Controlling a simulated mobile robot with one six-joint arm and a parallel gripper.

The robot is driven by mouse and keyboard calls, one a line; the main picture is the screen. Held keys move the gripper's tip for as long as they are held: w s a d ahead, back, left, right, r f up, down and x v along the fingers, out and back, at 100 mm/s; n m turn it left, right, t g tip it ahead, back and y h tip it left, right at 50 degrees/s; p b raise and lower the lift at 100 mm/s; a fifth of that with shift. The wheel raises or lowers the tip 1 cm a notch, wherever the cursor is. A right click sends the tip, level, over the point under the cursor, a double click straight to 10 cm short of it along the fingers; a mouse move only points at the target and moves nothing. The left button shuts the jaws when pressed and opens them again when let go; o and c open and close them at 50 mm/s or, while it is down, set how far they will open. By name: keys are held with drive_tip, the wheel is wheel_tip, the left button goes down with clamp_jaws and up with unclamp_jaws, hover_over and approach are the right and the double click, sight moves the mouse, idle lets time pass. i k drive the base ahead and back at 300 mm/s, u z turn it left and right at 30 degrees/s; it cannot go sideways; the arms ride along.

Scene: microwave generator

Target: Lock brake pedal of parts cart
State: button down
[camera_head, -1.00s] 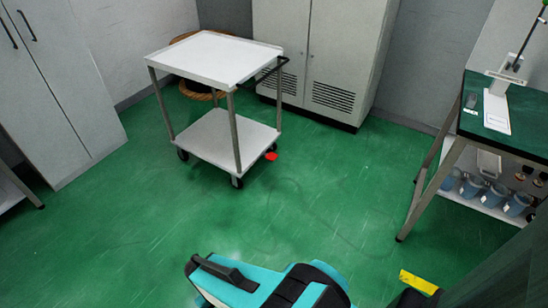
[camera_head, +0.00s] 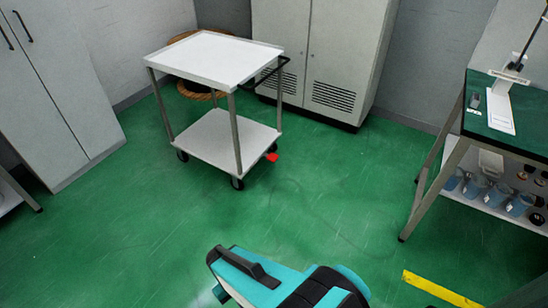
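The parts cart (camera_head: 215,58) is a white two-shelf cart with grey posts and black wheels, standing on the green floor at the upper left of centre. Its top and lower shelf (camera_head: 218,136) are bare. A small red pedal (camera_head: 271,157) shows low at its right side, by a wheel. It is too small to tell whether it is up or down. A black handle is at the cart's right end. A teal and black part of my own body is at the bottom centre, apart from the cart. My gripper's fingers do not show.
A green-topped workbench (camera_head: 484,122) is at right. A yellow floor strip (camera_head: 437,289) lies at lower right. The floor before the cart is clear.

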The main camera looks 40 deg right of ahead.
sight(272, 156)
drive_tip(key=z, duration=0.1)
drive_tip(key=i, duration=1)
drive_tip(key=u, duration=0.05)
